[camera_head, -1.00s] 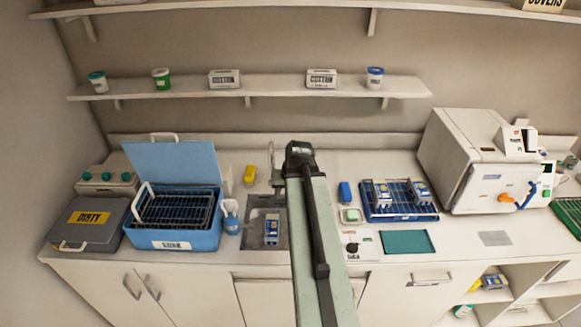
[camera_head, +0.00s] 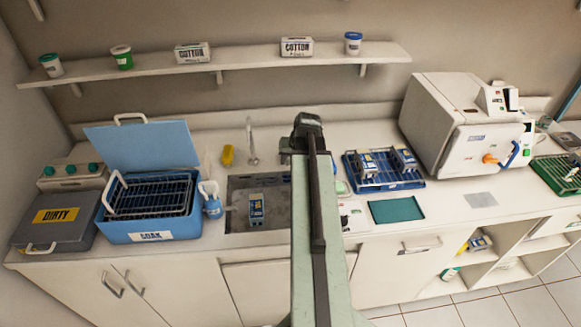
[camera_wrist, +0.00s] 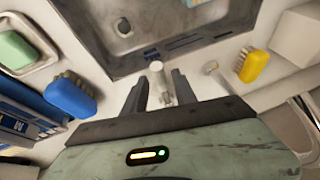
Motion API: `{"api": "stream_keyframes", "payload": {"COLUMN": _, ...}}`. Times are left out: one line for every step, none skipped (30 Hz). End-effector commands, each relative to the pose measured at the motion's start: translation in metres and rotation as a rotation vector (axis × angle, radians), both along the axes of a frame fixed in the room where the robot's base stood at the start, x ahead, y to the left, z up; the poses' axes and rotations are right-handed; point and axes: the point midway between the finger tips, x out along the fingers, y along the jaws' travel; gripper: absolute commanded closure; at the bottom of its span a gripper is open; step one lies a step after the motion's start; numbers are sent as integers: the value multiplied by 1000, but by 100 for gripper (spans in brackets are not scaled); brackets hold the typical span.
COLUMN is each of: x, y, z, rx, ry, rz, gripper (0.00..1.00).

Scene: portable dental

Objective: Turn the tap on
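The tap's slim curved metal spout (camera_head: 251,141) rises behind the sink (camera_head: 238,217) in the head view, left of my gripper (camera_head: 290,153). In the wrist view, a pale upright cylinder (camera_wrist: 157,68), apparently the tap's handle, stands between the two dark fingers of my gripper (camera_wrist: 160,78). The fingers are apart, one on each side of it; I cannot tell whether either touches it. A thin metal piece (camera_wrist: 213,69), probably the spout, stands right of the fingers there. My arm hides part of the counter in the head view.
A yellow brush (camera_wrist: 254,66) lies right of the fingers and a blue brush (camera_wrist: 72,97) left of them in the wrist view.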

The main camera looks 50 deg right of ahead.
Motion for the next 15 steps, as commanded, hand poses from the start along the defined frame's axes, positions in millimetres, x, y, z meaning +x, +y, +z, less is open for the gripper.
{"api": "stream_keyframes", "payload": {"x": 2, "y": 0, "z": -5, "rx": 0, "ry": 0, "rz": 0, "gripper": 67}}
{"api": "stream_keyframes", "payload": {"x": 2, "y": 0, "z": -5, "rx": 0, "ry": 0, "rz": 0, "gripper": 67}}
{"api": "stream_keyframes", "payload": {"x": 2, "y": 0, "z": -4, "rx": 0, "ry": 0, "rz": 0, "gripper": 67}}
{"api": "stream_keyframes", "payload": {"x": 2, "y": 0, "z": -3, "rx": 0, "ry": 0, "rz": 0, "gripper": 67}}
{"api": "stream_keyframes", "payload": {"x": 2, "y": 0, "z": -3, "rx": 0, "ry": 0, "rz": 1, "gripper": 67}}
{"api": "stream_keyframes", "payload": {"x": 2, "y": 0, "z": -3, "rx": 0, "ry": 0, "rz": 1, "gripper": 67}}
{"api": "stream_keyframes", "payload": {"x": 2, "y": 0, "z": -2, "rx": 0, "ry": 0, "rz": 1, "gripper": 67}}
{"api": "stream_keyframes", "payload": {"x": 2, "y": 0, "z": -2, "rx": 0, "ry": 0, "rz": 1, "gripper": 69}}
{"api": "stream_keyframes", "payload": {"x": 2, "y": 0, "z": -2, "rx": 0, "ry": 0, "rz": 1, "gripper": 81}}
{"api": "stream_keyframes", "payload": {"x": 2, "y": 0, "z": -2, "rx": 0, "ry": 0, "rz": 1, "gripper": 89}}
{"api": "stream_keyframes", "payload": {"x": 2, "y": 0, "z": -2, "rx": 0, "ry": 0, "rz": 1, "gripper": 97}}
{"api": "stream_keyframes", "payload": {"x": 2, "y": 1, "z": -2, "rx": 0, "ry": 0, "rz": 1, "gripper": 100}}
{"api": "stream_keyframes", "payload": {"x": 2, "y": 1, "z": -2, "rx": 0, "ry": 0, "rz": 1, "gripper": 100}}
{"api": "stream_keyframes", "payload": {"x": 2, "y": 1, "z": -2, "rx": 0, "ry": 0, "rz": 1, "gripper": 100}}
{"api": "stream_keyframes", "payload": {"x": 2, "y": 1, "z": -2, "rx": 0, "ry": 0, "rz": 1, "gripper": 100}}
